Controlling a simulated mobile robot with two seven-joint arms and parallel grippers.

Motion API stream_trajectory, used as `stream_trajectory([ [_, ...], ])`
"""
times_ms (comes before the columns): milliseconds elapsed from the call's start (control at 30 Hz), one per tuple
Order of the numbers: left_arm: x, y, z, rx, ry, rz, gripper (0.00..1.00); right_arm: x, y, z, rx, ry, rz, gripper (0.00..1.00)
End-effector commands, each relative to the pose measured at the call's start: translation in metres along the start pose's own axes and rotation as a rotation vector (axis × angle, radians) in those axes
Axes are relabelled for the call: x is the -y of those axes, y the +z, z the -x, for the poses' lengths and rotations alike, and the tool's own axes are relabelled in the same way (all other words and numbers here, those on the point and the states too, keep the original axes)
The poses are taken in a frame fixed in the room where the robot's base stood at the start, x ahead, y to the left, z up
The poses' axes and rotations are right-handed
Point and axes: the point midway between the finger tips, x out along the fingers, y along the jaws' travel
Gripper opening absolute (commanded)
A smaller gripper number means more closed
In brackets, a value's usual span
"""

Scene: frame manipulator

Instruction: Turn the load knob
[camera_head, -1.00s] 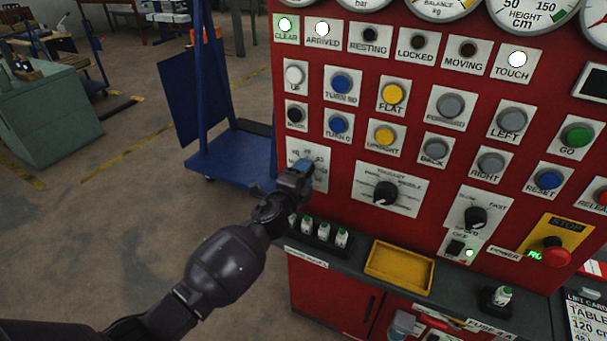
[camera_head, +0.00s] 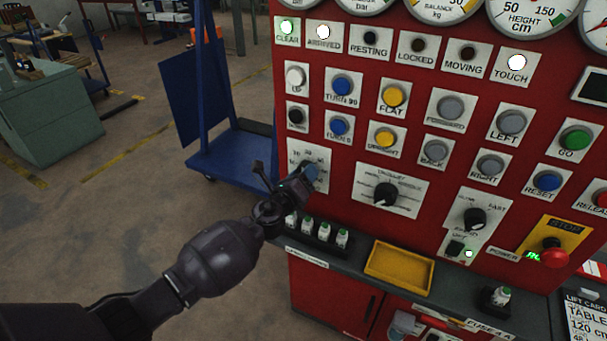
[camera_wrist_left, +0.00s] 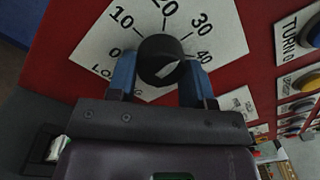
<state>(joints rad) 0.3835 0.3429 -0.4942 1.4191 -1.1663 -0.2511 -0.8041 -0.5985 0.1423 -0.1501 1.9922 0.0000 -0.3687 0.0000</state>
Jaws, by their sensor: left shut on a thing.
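The load knob (camera_wrist_left: 158,48) is a round black knob with a white pointer mark. It sits on a white dial plate (camera_wrist_left: 95,45) marked 0 to 40, low on the left side of the red panel. The pointer slants to the right, roughly toward the 30 to 40 side; its exact reading is hard to tell. My left gripper (camera_wrist_left: 160,74) is shut on the knob, one blue finger on each side. In the head view my left gripper (camera_head: 309,177) covers the knob, and part of the dial plate (camera_head: 320,157) shows above it. My right gripper is not in view.
A mode knob (camera_head: 385,194) and a speed knob (camera_head: 474,218) are to the right. A red stop button (camera_head: 554,254) is at the far right. A blue cart (camera_head: 235,155) stands left.

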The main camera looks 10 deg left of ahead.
Motion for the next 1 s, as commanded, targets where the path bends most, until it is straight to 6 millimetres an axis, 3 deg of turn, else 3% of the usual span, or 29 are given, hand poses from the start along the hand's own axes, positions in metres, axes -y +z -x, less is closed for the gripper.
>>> stream_trajectory([
  [300, -0.0004, 0.0, 0.0002, -0.006, -0.002, -0.118, 0.23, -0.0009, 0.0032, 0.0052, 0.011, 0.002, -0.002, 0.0],
  [833, -0.0006, -0.0005, 0.0003, -0.007, -0.002, -0.14, 0.23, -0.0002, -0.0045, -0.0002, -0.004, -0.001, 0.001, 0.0],
  [867, -0.0006, -0.0005, 0.0003, -0.007, -0.002, -0.14, 0.48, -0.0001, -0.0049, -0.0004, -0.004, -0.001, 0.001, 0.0],
  [1000, -0.0007, -0.0003, 0.0002, -0.007, -0.002, -0.139, 0.7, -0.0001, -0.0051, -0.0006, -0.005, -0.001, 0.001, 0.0],
])
